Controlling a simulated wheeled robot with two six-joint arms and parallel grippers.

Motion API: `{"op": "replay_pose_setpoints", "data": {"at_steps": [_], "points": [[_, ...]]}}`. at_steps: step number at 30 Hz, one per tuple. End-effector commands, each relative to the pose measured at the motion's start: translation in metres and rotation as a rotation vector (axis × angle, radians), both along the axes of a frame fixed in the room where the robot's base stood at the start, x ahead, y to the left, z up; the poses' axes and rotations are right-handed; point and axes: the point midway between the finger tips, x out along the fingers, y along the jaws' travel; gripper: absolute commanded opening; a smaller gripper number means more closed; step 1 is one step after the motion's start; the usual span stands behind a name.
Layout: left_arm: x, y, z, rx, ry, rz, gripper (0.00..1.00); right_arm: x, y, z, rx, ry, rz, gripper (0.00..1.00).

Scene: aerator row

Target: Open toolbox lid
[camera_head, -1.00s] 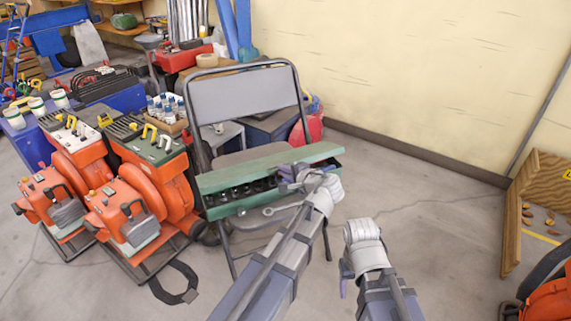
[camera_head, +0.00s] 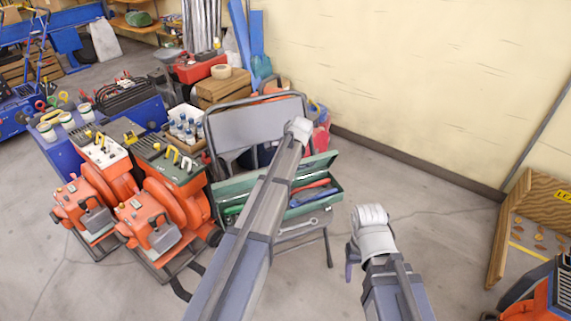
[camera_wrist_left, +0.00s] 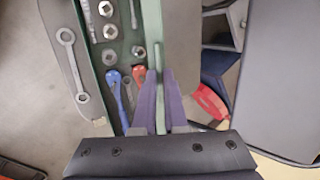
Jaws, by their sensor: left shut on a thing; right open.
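The green toolbox (camera_head: 322,201) sits on the seat of a folding chair (camera_head: 252,122). Its lid (camera_head: 318,166) stands raised along the back, and red and blue tools show inside. My left arm crosses in front of the box and hides part of it and the left gripper's fingers. In the left wrist view my left gripper (camera_wrist_left: 160,85) is shut on the thin green lid edge (camera_wrist_left: 154,55); sockets and red and blue handled tools lie in the box beside it. My right gripper (camera_head: 353,258) is open and empty, right of the chair, apart from the box.
A wrench (camera_head: 298,224) lies on the seat in front of the box. Orange machines (camera_head: 150,215) stand close to the chair's left. The chair backrest rises behind the box, near the wall. Bare floor lies to the right, before a wooden board (camera_head: 535,225).

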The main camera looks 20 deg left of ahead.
Motion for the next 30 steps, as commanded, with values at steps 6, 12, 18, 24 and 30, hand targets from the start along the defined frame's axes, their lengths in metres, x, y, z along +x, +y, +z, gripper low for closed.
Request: {"op": "replay_pose_setpoints", "data": {"at_steps": [6,12,18,24,30], "points": [[0.034,0.026,0.012,-0.124,0.149,0.005,0.0,0.0,0.0,0.025,0.0,0.0,0.0,0.62],[0.05,0.041,0.01,-0.181,0.214,0.001,0.0,0.0,0.0,0.026,0.0,0.0,0.0,0.62],[0.062,0.053,0.008,-0.179,0.213,0.002,0.0,0.0,0.0,0.024,0.0,0.0,0.0,0.62],[0.07,0.06,0.007,-0.177,0.212,0.001,0.0,0.0,0.0,0.023,0.0,0.0,0.0,0.62],[0.072,0.063,0.006,-0.177,0.212,0.001,0.0,0.0,0.0,0.023,0.0,0.0,0.0,0.62]]}}
